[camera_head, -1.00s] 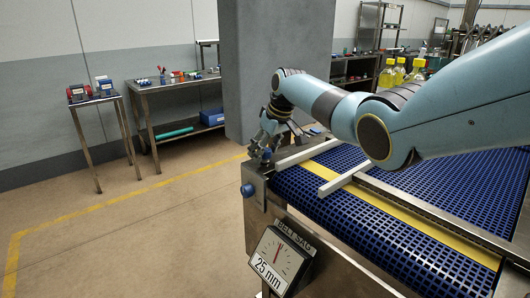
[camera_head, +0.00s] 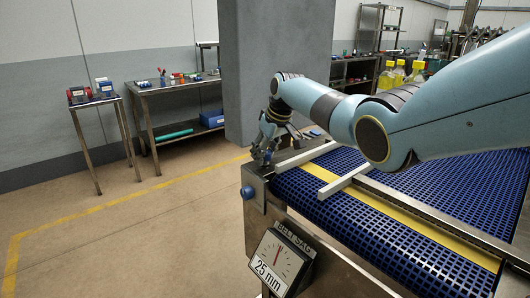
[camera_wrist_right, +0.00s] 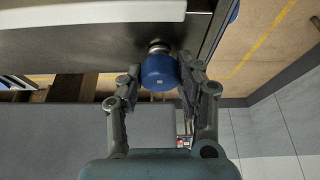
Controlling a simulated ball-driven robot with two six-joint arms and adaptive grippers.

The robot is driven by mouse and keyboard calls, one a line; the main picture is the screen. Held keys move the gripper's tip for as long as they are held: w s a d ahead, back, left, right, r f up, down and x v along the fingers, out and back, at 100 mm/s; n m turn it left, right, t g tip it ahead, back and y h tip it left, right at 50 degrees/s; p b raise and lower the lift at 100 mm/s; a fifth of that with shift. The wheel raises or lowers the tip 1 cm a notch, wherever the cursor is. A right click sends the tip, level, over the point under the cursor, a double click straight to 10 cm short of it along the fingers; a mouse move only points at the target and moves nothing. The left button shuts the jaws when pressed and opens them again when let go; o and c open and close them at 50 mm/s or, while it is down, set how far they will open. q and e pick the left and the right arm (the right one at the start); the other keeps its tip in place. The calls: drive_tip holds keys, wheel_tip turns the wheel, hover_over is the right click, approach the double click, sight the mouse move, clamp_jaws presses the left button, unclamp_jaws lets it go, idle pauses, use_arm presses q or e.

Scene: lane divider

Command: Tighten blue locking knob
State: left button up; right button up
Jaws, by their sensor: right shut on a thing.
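A blue locking knob (camera_wrist_right: 159,73) with a short metal shaft sits on the dark frame face in the right wrist view. My right gripper (camera_wrist_right: 160,82) has its two fingers on either side of this knob and is shut on it. In the head view my right gripper (camera_head: 263,153) is at the near left corner of the conveyor frame and mostly hides the knob there. A second blue knob (camera_head: 248,192) stands out from the frame's end below, apart from the gripper. My left gripper is not in view.
The blue conveyor belt (camera_head: 345,205) carries a yellow strip (camera_head: 420,228) and light rails (camera_head: 343,184). A belt sag gauge (camera_head: 280,262) reading 25 mm hangs on the frame. A grey pillar (camera_head: 275,70) stands behind the gripper.

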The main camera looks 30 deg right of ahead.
drive_tip(key=shift+r+m+h+p, duration=0.15)
drive_tip(key=shift+m+h+p, duration=0.25)
drive_tip(key=shift+m+p, duration=0.6)
drive_tip(key=m+h+p, duration=0.1)
drive_tip(key=m, duration=0.1)
drive_tip(key=shift+m, duration=0.4)
drive_tip(key=shift+m+h, duration=0.4)
drive_tip(key=shift+m, duration=0.5)
drive_tip(key=m, duration=0.2)
drive_tip(key=shift+f+m+g+h+b, duration=0.2)
drive_tip(key=shift+m+g+h+b, duration=0.1)
drive_tip(key=shift+m+g+h, duration=0.1)
drive_tip(key=shift+w+f+m+g+h+b, duration=0.1)
drive_tip(key=shift+m+g+h+b, duration=0.2)
drive_tip(key=shift+m+b, duration=0.45)
drive_tip(key=m+g+b, duration=0.1)
drive_tip(key=m+b, duration=0.2)
drive_tip(key=b, duration=0.1)
drive_tip(key=m+g+h+b, duration=0.1)
drive_tip(key=m+b, duration=0.2)
drive_tip(key=b, duration=0.1)
drive_tip(key=shift+m, duration=0.25)
drive_tip(key=shift+r+m+g+b, duration=0.25)
drive_tip(key=shift+m+b, duration=0.35)
drive_tip(key=shift+b, duration=0.6)
